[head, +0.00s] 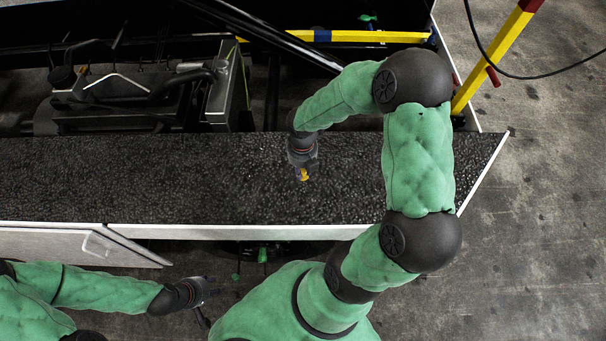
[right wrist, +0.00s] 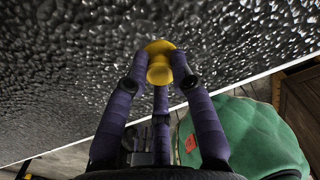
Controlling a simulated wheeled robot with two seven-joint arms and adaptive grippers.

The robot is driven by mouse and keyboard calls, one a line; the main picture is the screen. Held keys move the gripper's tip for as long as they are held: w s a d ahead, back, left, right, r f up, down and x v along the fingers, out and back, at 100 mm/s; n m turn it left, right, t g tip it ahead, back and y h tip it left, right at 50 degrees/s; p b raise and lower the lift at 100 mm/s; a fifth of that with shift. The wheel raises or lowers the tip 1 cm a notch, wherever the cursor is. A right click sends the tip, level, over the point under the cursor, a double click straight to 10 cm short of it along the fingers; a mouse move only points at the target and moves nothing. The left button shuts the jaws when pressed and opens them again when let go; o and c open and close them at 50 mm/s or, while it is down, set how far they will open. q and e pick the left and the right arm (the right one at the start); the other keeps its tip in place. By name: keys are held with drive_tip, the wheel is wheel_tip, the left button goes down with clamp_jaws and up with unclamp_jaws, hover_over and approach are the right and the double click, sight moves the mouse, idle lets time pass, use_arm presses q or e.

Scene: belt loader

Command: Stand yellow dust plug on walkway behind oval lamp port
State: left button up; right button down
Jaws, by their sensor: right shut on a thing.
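The yellow dust plug (head: 304,175) shows at the tip of my right gripper (head: 303,168), over the black grainy walkway (head: 180,185). In the right wrist view the plug (right wrist: 160,62) sits between the dark purple fingers of my right gripper (right wrist: 160,80), which are shut on it. Its wide rounded end points toward the walkway. I cannot tell whether it touches the surface. My left gripper (head: 203,290) is below the walkway's near edge, apart from it, and I cannot tell whether its fingers are open. I cannot make out the oval lamp port.
A white edge strip (head: 240,232) runs along the walkway's near side, with an open white panel (head: 75,245) at left. Machinery (head: 135,95) stands behind the walkway. A yellow post (head: 490,60) rises at right. The walkway left of my right gripper is clear.

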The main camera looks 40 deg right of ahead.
sight(303, 170)
wheel_tip(303, 170, down, 4)
drive_tip(key=shift+d+r+b, duration=0.15)
drive_tip(key=shift+r+b, duration=0.1)
drive_tip(key=shift+b, duration=0.3)
drive_tip(key=shift+r, duration=0.1)
drive_tip(key=c, duration=1.1)
unclamp_jaws()
drive_tip(key=shift+o, duration=0.2)
wheel_tip(303, 170, up, 12)
drive_tip(key=p, duration=0.4)
